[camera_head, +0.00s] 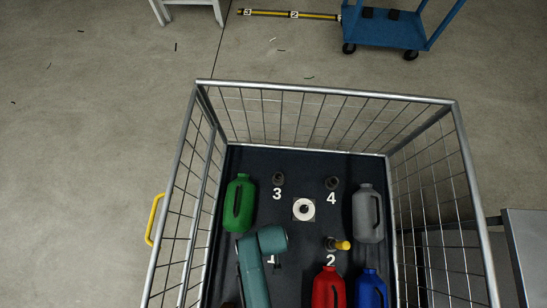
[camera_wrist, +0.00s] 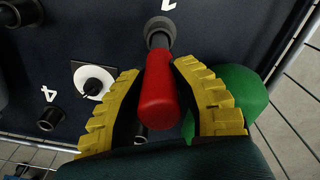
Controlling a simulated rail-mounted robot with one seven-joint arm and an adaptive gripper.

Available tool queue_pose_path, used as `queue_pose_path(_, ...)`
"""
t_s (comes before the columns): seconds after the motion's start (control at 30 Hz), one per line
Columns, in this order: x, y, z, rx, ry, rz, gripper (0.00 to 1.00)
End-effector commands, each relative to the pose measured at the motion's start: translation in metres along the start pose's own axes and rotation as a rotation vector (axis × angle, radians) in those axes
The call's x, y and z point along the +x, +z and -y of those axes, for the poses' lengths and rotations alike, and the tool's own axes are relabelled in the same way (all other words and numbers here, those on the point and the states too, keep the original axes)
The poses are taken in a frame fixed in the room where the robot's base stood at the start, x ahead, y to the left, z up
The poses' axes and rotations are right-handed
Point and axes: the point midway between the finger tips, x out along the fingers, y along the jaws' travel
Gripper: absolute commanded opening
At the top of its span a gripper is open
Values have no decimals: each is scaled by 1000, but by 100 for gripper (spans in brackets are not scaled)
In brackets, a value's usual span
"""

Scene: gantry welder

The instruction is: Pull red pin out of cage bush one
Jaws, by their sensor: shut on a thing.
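In the wrist view, the red pin (camera_wrist: 158,95) has its red handle between the two yellow ridged fingers of my gripper (camera_wrist: 158,70), which is shut on it. The far end of the pin points at the dark round bush (camera_wrist: 160,30), beside a partly cut-off white number (camera_wrist: 168,4). The pin looks in line with the bush. How deep it sits inside, I cannot tell. In the head view, my teal arm covers the pin, most of the gripper and bush one; only part of the white "1" (camera_head: 270,260) shows.
A cage of wire walls (camera_head: 330,92) surrounds the dark floor. A green jug (camera_head: 239,203) stands close to my arm. Grey (camera_head: 368,213), red (camera_head: 328,288) and blue (camera_head: 370,290) jugs stand right. A yellow pin (camera_head: 342,245) is at bush two. A white plate (camera_head: 304,209) lies mid-floor.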

Motion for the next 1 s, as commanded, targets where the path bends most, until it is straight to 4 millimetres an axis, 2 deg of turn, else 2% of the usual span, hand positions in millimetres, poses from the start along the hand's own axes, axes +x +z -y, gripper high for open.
queue_pose_path(1.0, -39, -3, 0, 0, 1, -9, 0)
